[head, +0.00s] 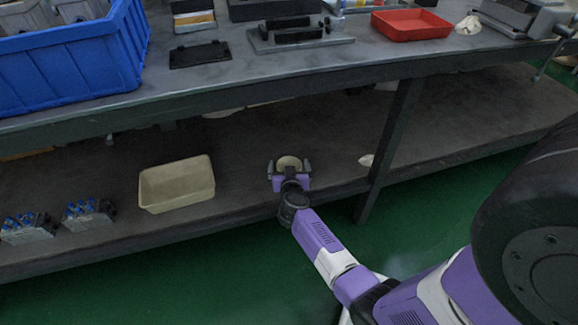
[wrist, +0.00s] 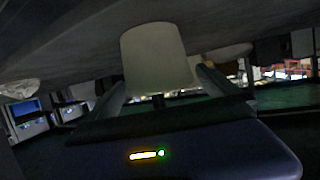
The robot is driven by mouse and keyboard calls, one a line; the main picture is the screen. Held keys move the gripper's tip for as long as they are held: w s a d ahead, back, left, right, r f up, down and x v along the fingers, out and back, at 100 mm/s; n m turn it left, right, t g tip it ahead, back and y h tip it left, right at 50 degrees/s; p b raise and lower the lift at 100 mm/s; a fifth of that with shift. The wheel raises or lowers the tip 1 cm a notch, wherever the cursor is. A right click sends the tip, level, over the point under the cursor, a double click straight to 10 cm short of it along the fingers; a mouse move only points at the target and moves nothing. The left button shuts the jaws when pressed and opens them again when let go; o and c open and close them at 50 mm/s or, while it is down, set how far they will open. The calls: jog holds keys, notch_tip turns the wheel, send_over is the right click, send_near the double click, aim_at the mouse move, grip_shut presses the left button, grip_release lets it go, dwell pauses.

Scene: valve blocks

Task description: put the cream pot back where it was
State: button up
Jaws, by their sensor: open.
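The cream pot (head: 289,162) is on the lower shelf (head: 240,150) of the workbench, seen from above in the head view. My gripper (head: 289,167) is open, with one finger on each side of the pot. In the wrist view the pot (wrist: 157,58) shows pale and plain, between and just beyond my spread fingers (wrist: 160,85). A gap shows on both sides of it there. The grey surface runs behind the pot at the top of that view. I cannot tell whether the pot's base fully touches the shelf.
A beige tray (head: 177,184) stands left of my gripper, with valve blocks (head: 88,214) farther left. A bench leg (head: 391,135) and a small pale scrap (head: 366,160) are to the right. The benchtop overhead holds a blue crate (head: 75,60) and a red tray (head: 411,25).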

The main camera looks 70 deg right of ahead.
jog(key=s+a+r+n+t+y+p, duration=0.2)
jog(key=s+a+r, duration=0.5)
jog(key=a, duration=0.7)
jog(key=s+a+r+n+t+y+p, duration=0.2)
jog(key=s+a+r+n+y, duration=0.4)
jog(key=a+r, duration=0.6)
jog(key=s+a+r+n+t+y+p, duration=0.2)
jog(key=s+a+r+n+t+y, duration=0.2)
jog(key=s+a+r, duration=0.5)
jog(key=a+r, duration=0.1)
jog(key=a, duration=0.6)
jog(key=shift+s+a+n+t+y, duration=0.3)
jog(key=shift+s+n, duration=0.05)
jog(key=shift+n, duration=0.05)
jog(key=shift+r, duration=0.1)
notch_tip(320, 180, up, 24)
jog(key=p, duration=2.4)
